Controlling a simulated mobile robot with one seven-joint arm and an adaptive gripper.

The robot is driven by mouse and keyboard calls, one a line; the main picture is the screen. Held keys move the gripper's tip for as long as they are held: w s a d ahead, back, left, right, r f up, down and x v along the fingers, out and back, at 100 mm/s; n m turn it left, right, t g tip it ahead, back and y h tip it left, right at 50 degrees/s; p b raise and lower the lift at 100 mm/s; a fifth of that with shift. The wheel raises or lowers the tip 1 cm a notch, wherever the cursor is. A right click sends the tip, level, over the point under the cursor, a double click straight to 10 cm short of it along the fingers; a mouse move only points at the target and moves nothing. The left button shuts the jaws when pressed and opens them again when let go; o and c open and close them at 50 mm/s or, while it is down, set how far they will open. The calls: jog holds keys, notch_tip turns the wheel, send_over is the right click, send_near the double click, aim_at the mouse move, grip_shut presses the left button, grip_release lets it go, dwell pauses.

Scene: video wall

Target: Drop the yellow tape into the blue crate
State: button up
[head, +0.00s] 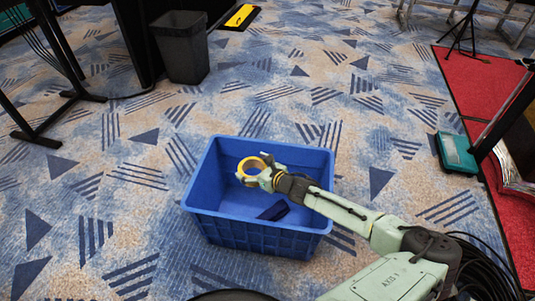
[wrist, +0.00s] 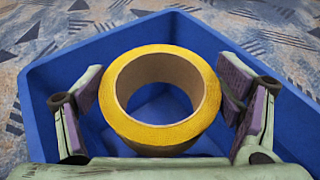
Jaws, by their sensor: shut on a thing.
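The yellow tape (head: 243,172) is a roll with a brown core, held in my gripper (head: 258,174) over the blue crate (head: 224,229). In the wrist view the tape (wrist: 122,122) sits between the two fingers of my gripper (wrist: 160,105), its open core facing the camera. The crate's blue walls (wrist: 50,78) surround the tape in that view. A dark object (head: 273,211) lies inside the crate, partly hidden by my arm. How far the tape is above the crate floor is hard to tell.
A dark waste bin (head: 182,50) stands at the back left, near black table legs (head: 60,70). A teal case (head: 457,153) lies at the right by a red carpet (head: 480,90). The patterned floor around the crate is mostly clear.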

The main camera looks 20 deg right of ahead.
jog(key=d+r, duration=0.5)
jog(key=d, duration=0.1)
jog(key=shift+w+a+f+b, duration=0.1)
jog(key=shift+f+b, duration=1.05)
jog(key=shift+f, duration=0.25)
jog(key=shift+w+a+f+b, duration=0.1)
jog(key=shift+f+b, duration=1.05)
jog(key=shift+f, duration=0.2)
jog(key=o, duration=1.3)
jog(key=shift+s, duration=0.1)
jog(key=v, duration=1.2)
jog(key=shift+d+r, duration=0.1)
